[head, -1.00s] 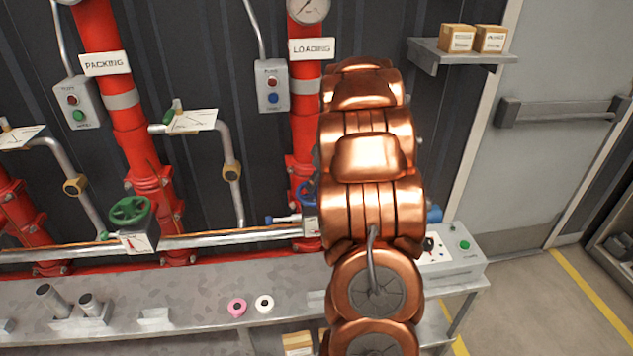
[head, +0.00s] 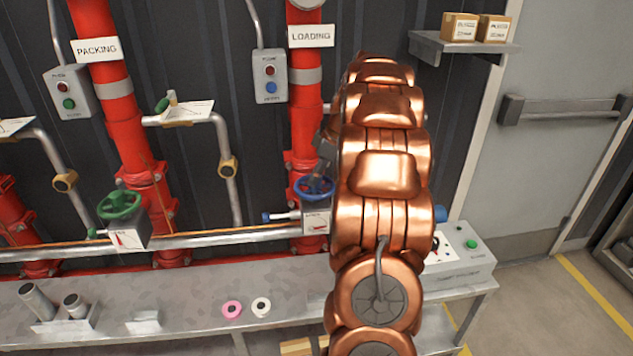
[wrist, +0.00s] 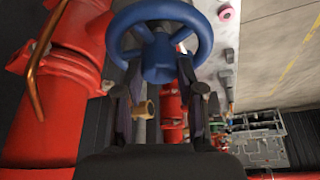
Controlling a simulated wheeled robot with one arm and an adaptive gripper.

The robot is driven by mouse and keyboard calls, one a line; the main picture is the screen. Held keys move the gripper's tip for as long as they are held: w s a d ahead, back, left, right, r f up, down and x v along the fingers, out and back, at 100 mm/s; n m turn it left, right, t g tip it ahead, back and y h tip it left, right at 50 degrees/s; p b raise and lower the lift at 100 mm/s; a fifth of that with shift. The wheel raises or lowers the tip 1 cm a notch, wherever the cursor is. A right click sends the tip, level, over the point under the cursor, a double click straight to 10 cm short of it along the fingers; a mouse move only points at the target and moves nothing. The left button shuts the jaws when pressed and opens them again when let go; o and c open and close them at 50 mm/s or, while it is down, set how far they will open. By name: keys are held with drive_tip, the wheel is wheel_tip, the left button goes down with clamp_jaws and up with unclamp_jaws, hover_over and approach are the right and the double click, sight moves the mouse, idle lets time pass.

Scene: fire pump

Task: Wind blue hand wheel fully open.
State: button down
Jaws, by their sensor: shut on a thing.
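The blue hand wheel (head: 315,188) sits on a valve box on the horizontal pipe, in front of the red LOADING pipe. My gripper (head: 322,168) comes down onto the wheel from above, beside my copper-coloured arm. In the wrist view the wheel (wrist: 203,38) fills the top middle, with its rim curving around the hub. My gripper's dark fingers (wrist: 161,68) stand on both sides of the hub area and are shut on the wheel. The exact contact is partly hidden by the wheel. A dial plate (head: 316,222) is on the front of the valve box.
A green hand wheel (head: 119,205) stands on the same pipe to the left. A metal bench (head: 190,290) below carries pink (head: 232,309) and white rolls. A control box (head: 460,250) stands right of my arm. The floor by the door is free.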

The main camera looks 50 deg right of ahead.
drive_tip(key=shift+w+f+n+y+b, duration=0.1)
drive_tip(key=shift+n+y+b, duration=0.15)
drive_tip(key=shift+n+b, duration=0.65)
drive_tip(key=shift+w+f+n+y+b, duration=0.1)
drive_tip(key=shift+n+y+b, duration=0.15)
drive_tip(key=shift+n+b, duration=0.6)
drive_tip(key=shift+s+r+g+b, duration=0.15)
drive_tip(key=shift+g+b, duration=0.25)
drive_tip(key=shift+b, duration=0.2)
drive_tip(key=shift+n, duration=0.35)
